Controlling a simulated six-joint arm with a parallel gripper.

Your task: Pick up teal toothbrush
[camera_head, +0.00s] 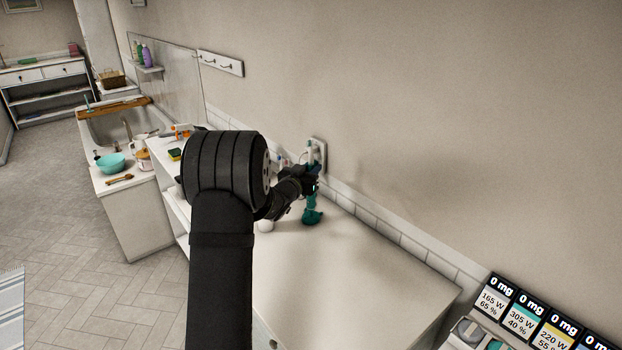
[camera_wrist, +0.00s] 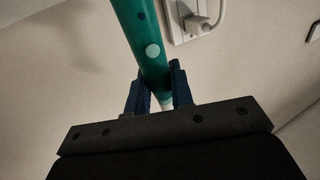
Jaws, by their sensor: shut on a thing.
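The teal toothbrush (camera_wrist: 146,45) has a handle with pale and dark dots. In the wrist view its handle runs between the two blue fingers of my gripper (camera_wrist: 158,88), which are shut on it. In the head view my gripper (camera_head: 309,178) is over the back of the white counter, close to the wall. A teal part (camera_head: 311,207) shows below the fingers there, ending in a wider teal piece near the counter top. I cannot tell whether it touches the counter. The fingers hide part of the handle.
A wall outlet with a white plug and cord (camera_wrist: 194,20) is just behind my gripper. The white counter (camera_head: 350,280) is clear toward the front right. A teal bowl (camera_head: 111,163) and a sink (camera_head: 120,125) are at the left. Labelled packs (camera_head: 520,318) stand at the lower right.

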